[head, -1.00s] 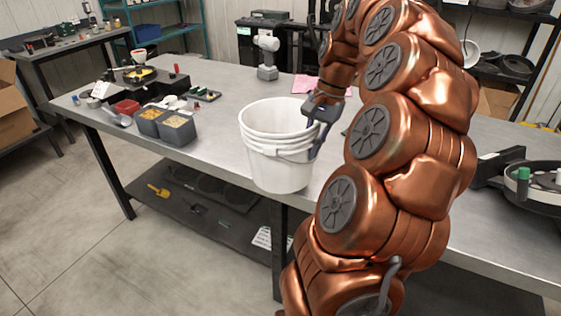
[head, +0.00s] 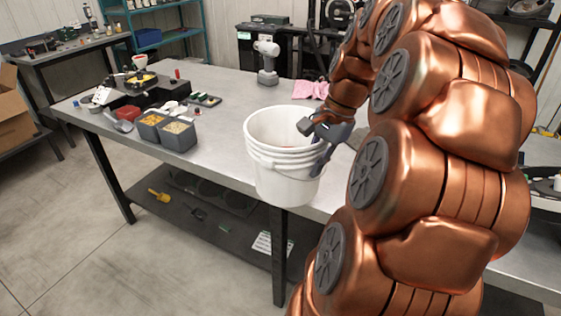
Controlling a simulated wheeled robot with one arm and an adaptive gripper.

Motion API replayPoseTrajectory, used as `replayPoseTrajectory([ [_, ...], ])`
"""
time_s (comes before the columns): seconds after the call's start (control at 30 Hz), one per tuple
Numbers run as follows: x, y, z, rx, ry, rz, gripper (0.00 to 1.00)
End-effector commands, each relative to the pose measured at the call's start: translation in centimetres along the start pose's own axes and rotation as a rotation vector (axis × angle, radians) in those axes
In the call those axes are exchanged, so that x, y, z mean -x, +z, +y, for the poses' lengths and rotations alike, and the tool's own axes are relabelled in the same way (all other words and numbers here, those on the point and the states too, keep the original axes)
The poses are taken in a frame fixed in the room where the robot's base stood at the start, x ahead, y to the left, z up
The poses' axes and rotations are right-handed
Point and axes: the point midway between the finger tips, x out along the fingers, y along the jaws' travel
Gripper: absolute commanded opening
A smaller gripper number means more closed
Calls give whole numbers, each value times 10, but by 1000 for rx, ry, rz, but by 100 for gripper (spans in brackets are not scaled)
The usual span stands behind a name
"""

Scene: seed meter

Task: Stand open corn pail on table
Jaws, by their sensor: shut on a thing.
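The open white pail (head: 283,172) is upright at the front edge of the grey table (head: 222,98), near the middle of the head view. Its lower part overlaps the table's front edge in the picture, and I cannot tell whether its base touches the tabletop. A little reddish-orange content shows faintly inside; most of the inside is hidden. My gripper (head: 318,140) is shut on the pail's right rim, one finger inside and one outside. My copper arm covers the table to the right of the pail.
Two small grey bins (head: 167,133) of grain stand left of the pail, with small tools and trays beyond. The tabletop between bins and pail is clear.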

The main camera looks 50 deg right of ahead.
Motion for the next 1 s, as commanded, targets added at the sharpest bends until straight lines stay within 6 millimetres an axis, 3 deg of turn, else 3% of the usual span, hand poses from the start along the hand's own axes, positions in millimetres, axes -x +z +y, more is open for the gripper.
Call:
replayPoseTrajectory([
  [0.27,-3,-2,-11,-7,-9,3,0],
  [1.0,-9,-66,-76,-7,-6,2,0],
])
